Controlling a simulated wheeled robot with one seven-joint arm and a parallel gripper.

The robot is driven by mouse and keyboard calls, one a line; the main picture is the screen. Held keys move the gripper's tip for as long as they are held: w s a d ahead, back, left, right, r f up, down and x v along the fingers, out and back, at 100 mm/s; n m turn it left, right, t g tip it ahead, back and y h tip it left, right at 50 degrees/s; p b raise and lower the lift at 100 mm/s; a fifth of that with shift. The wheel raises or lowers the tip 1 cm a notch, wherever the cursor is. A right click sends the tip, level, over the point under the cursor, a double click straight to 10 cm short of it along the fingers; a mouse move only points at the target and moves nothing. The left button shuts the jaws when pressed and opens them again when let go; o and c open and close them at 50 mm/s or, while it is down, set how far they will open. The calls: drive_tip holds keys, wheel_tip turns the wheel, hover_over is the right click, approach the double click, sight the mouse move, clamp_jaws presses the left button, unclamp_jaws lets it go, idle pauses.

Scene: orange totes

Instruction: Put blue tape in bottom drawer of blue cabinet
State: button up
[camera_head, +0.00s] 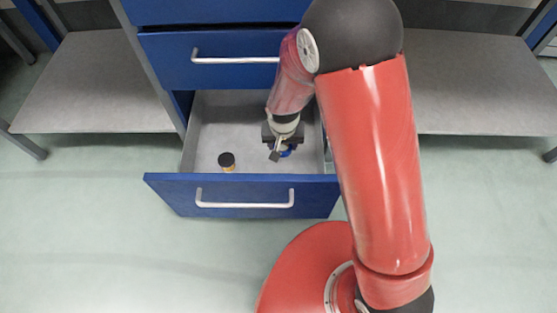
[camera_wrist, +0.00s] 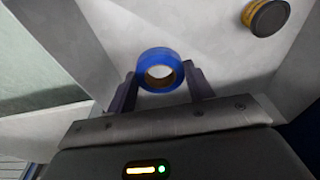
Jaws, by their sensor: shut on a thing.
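The blue tape (camera_wrist: 160,58) is a blue ring with a brown core. My gripper (camera_wrist: 160,85) is shut on it, with one finger on each side of the roll. In the head view the tape (camera_head: 286,153) shows as a small blue patch under my gripper (camera_head: 279,150), partly hidden by it. The gripper is over the inside of the open bottom drawer (camera_head: 240,195) of the blue cabinet (camera_head: 220,77). The drawer has a blue front, a silver handle and a grey interior. I cannot tell whether the tape touches the drawer floor.
A small black-topped, yellow-sided container (camera_head: 227,161) is in the drawer near its front, left of my gripper; it also shows in the wrist view (camera_wrist: 270,17). The drawer above is shut. Grey shelves (camera_head: 97,82) flank the cabinet. The drawer's left part has free room.

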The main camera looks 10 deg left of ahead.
sight(282, 166)
wheel_tip(282, 166, down, 11)
drive_tip(key=shift+f+b, duration=0.1)
drive_tip(key=shift+b, duration=0.45)
drive_tip(key=shift+f, duration=0.2)
drive_tip(key=o, duration=1)
drive_tip(key=shift+c, duration=0.2)
drive_tip(key=shift+r, duration=0.15)
